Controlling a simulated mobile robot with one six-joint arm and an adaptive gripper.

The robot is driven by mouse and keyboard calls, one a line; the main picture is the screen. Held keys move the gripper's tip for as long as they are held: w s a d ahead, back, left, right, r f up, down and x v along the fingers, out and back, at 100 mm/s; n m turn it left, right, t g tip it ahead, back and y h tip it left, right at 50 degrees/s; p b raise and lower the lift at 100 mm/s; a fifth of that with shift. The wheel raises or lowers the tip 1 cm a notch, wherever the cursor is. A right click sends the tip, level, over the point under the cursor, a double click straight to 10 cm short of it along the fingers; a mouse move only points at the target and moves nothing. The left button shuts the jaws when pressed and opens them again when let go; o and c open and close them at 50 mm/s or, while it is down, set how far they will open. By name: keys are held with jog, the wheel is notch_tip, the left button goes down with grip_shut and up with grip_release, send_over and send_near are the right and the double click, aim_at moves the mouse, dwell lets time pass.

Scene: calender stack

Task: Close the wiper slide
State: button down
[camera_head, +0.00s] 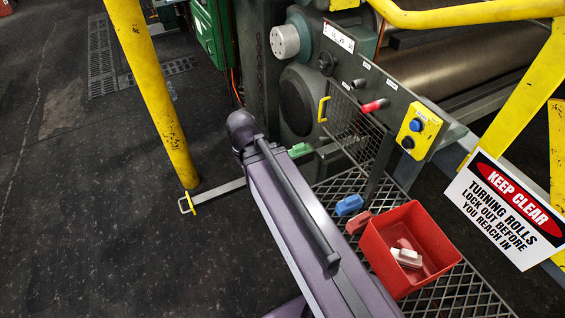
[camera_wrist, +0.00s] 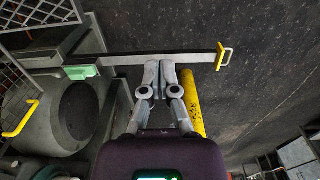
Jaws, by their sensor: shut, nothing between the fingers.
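The wiper slide looks to be the flat grey bar (camera_head: 222,190) that sticks out of the machine's lower side to the left. It ends in a small yellow-and-pale loop handle (camera_head: 187,203). In the wrist view the bar (camera_wrist: 130,59) crosses the upper part, with its handle (camera_wrist: 224,57) at the right end. My gripper (camera_wrist: 160,66) is shut and empty. Its fingertips overlap the bar's lower edge in the picture, left of the handle; whether they touch it I cannot tell. In the head view my arm hides the gripper and part of the bar.
A green block (camera_head: 300,150) sits by the bar's machine end. A yellow post (camera_head: 152,92) stands close to the handle. A mesh guard (camera_head: 352,125) and a red bin (camera_head: 405,245) are to the right. The dark floor (camera_head: 90,230) at left is clear.

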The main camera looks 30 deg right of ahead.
jog(key=w+d+f+n+h+b, duration=0.4)
jog(key=w+f+n+b, duration=0.5)
jog(key=b, duration=0.5)
jog(key=w+d+f+n+h+b, duration=0.4)
jog(key=w+d+f+n+b, duration=0.3)
jog(key=w+f+b, duration=0.6)
notch_tip(320, 180, down, 2)
jog(key=shift+d+f+n+h+b, duration=0.1)
jog(key=shift+d+n+h+b, duration=0.3)
jog(key=shift+n+b, duration=0.6)
jog(key=b+x, duration=0.7)
jog(key=x, duration=0.3)
jog(key=shift+w+a, duration=0.1)
jog(key=shift+w, duration=0.05)
jog(key=shift+d, duration=2.05)
